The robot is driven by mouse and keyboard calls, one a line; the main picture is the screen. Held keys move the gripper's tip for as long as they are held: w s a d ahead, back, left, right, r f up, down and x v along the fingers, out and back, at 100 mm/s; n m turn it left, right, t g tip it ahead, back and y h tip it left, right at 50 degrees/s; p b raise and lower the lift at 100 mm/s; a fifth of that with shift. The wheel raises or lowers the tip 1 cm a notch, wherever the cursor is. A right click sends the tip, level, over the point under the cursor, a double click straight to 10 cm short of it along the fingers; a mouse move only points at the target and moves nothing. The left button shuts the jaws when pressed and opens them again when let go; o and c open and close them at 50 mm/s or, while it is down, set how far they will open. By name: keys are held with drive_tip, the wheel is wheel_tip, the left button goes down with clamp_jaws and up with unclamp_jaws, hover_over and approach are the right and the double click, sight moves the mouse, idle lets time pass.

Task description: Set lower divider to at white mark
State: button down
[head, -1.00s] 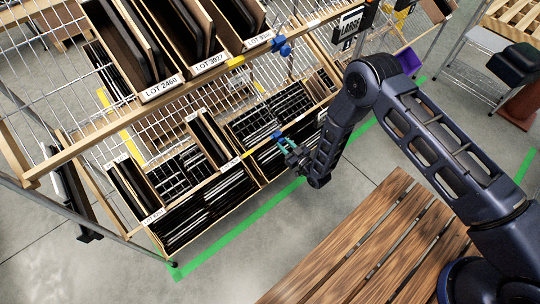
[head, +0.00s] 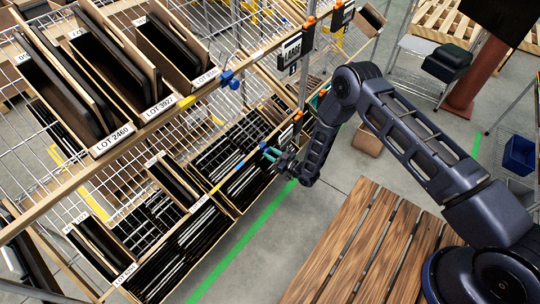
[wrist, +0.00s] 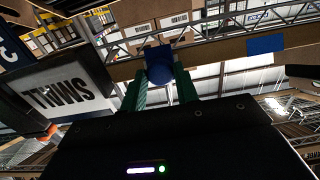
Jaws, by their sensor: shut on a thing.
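My gripper (head: 270,155) is at the front rail of the lower shelf in the head view. A blue patch (wrist: 265,44) is on the rail to the right in the wrist view. I cannot make out a white mark in either view.
An upper blue knob (head: 230,80) sits on the upper rail beside a yellow mark (head: 187,99). A SMALL sign (wrist: 65,85) hangs close left of my fingers in the wrist view. A slatted wooden surface (head: 350,250) stands below my arm.

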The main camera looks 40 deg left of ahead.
drive_tip(key=shift+w, duration=0.35)
drive_tip(key=c, duration=1.1)
unclamp_jaws()
drive_tip(key=shift+c, duration=0.2)
drive_tip(key=shift+o, duration=0.5)
drive_tip(key=shift+s, duration=0.1)
drive_tip(key=d, duration=1)
drive_tip(key=shift+d, duration=0.4)
